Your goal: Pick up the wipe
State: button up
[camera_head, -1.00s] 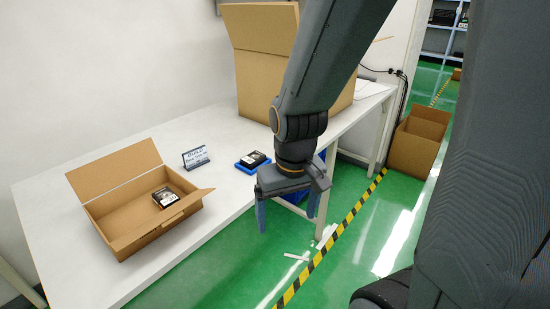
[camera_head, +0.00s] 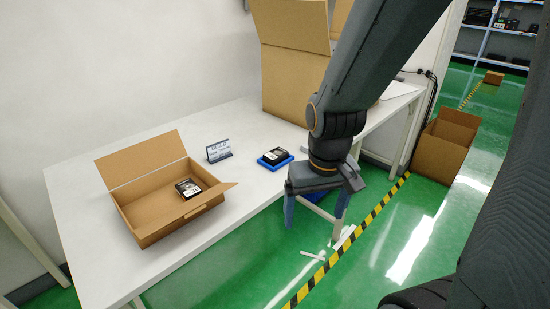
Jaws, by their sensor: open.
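My gripper (camera_head: 315,218) points down with its two blue fingers apart and nothing between them. It is in front of the white table's right-hand front edge, over the green floor in the picture. Small white flat pieces lie on the floor below it: a thin crossed scrap (camera_head: 314,255) and a larger piece (camera_head: 345,238) by the table leg. I cannot tell whether either is the wipe. No other thing in view is clearly a wipe.
The white table (camera_head: 90,215) holds an open carton (camera_head: 152,238) with a black box (camera_head: 188,189), a small sign (camera_head: 218,151), a blue tray (camera_head: 265,165) and a large carton (camera_head: 290,85). Another open carton (camera_head: 440,155) stands on the floor.

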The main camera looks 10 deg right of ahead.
aim_at(304, 147)
jog(key=z, duration=0.35)
jog(key=k, duration=0.45)
jog(key=z, duration=1.1)
jog(key=i, duration=1.25)
jog(key=u, duration=1.2)
jog(key=i, duration=0.8)
jog(key=u, duration=0.7)
